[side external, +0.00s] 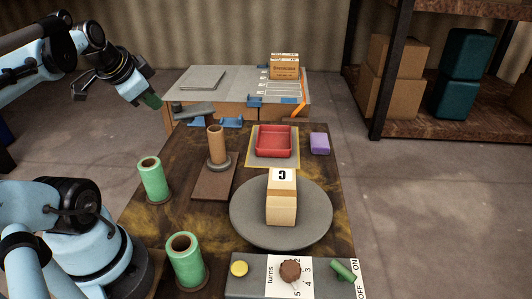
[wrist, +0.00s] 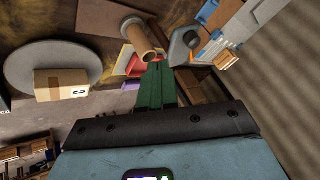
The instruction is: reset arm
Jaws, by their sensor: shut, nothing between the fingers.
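My gripper (side external: 151,101) is raised at the upper left of the side external view, above and to the left of the table and apart from everything on it. Its green fingers (wrist: 158,82) show in the middle of the wrist view, shut together with nothing between them. A cardboard box marked C (side external: 281,205) stands on the round grey turntable (side external: 246,230). A tan cylinder (side external: 216,145) stands upright on a brown board (side external: 203,188). A red tray (side external: 273,152) lies on a yellow-edged mat.
Green rolls (side external: 153,180) stand at the table's left edge. A purple block (side external: 319,143) is at the right. A control panel (side external: 250,286) with a dial and green switch is in front. A grey bench (side external: 222,88) with a carton (side external: 284,66) stands behind; shelves (side external: 440,85) are at right.

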